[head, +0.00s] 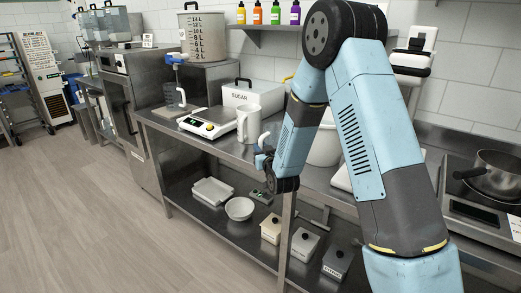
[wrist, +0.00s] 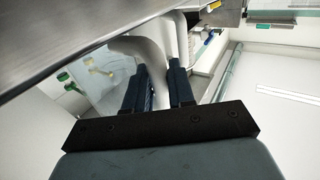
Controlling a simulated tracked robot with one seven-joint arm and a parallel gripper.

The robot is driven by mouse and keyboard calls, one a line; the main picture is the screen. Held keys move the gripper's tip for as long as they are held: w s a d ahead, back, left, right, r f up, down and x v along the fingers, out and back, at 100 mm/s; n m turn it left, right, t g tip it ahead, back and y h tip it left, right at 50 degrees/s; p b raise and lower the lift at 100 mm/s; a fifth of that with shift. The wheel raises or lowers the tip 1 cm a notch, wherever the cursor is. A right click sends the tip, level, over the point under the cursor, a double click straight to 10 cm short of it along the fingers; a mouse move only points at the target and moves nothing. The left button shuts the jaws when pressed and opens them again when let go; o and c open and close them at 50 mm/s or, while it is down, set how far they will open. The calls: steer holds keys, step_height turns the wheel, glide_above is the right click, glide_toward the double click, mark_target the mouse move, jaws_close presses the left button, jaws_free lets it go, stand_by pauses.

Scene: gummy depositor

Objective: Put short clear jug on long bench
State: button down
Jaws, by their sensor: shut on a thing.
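A pale, whitish jug (head: 246,124) is upright over the front part of the long steel bench (head: 200,139), just right of the scale. I cannot tell whether its base touches the bench top. My gripper (head: 263,158) is at the jug's right side, by its handle. In the wrist view, my gripper's dark fingers (wrist: 160,90) are closed around a pale curved handle (wrist: 143,50). The jug's far side is hidden, and the handle is partly covered by my fingers.
A white scale (head: 209,124) and a sugar box (head: 250,96) stand close to the jug. A white bucket (head: 324,145) is behind my arm. A pot (head: 497,172) sits on the hob at right.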

steer(key=c, duration=1)
jaws_free()
steer(key=shift+o, duration=0.2)
steer(key=v, duration=1.2)
